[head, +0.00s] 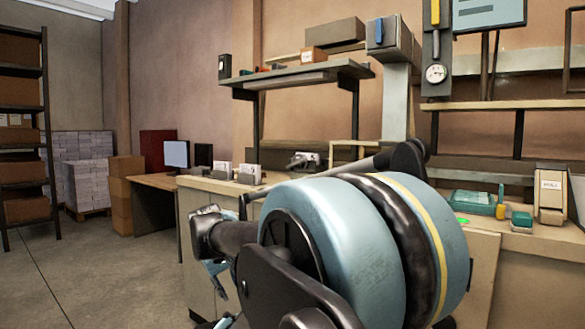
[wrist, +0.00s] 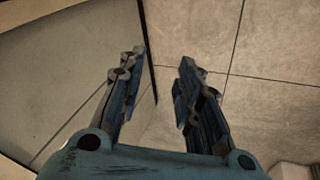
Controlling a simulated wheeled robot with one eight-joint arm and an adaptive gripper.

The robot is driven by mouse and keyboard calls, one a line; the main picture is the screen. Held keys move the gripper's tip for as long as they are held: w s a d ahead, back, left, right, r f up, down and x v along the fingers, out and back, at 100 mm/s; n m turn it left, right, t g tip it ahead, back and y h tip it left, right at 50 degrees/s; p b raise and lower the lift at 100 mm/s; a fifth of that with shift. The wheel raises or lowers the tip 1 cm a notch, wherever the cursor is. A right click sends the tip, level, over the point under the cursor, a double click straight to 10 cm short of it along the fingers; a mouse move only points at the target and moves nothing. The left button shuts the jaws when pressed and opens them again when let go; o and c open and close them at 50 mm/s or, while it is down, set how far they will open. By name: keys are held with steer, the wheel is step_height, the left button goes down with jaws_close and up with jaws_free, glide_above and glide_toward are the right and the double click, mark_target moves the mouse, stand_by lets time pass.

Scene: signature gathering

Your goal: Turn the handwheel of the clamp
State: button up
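My gripper (wrist: 161,62) is open and empty in the wrist view, its two dark blue fingers spread apart above the floor. In the head view my arm fills the middle foreground, and the gripper end hangs low in front of the counter, mostly hidden by the arm. I cannot clearly make out the clamp or its handwheel in either view. A small grey and black device (head: 303,160) sits on the counter behind my arm, too small to identify. No thing touches the fingers.
The light counter (head: 198,222) runs behind my arm. A desk with a monitor (head: 177,154) stands to the left. A dial gauge (head: 436,74) hangs at upper right. The floor (head: 110,270) at left is clear.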

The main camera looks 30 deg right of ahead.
steer(key=w+d+r+n+t+h, duration=0.4)
steer(key=w+d+r+n+h, duration=0.65)
steer(key=w+d+r, duration=1.85)
steer(key=w+d+m+h, duration=0.1)
steer(key=w+d, duration=0.2)
steer(key=d, duration=0.4)
steer(key=w+d+r+m+h, duration=0.1)
steer(key=w+d, duration=0.3)
steer(key=d, duration=0.4)
steer(key=shift+d+h, duration=0.2)
steer(key=shift+h, duration=0.15)
steer(key=shift+w, duration=0.1)
steer(key=shift+c, duration=0.6)
jaws_close()
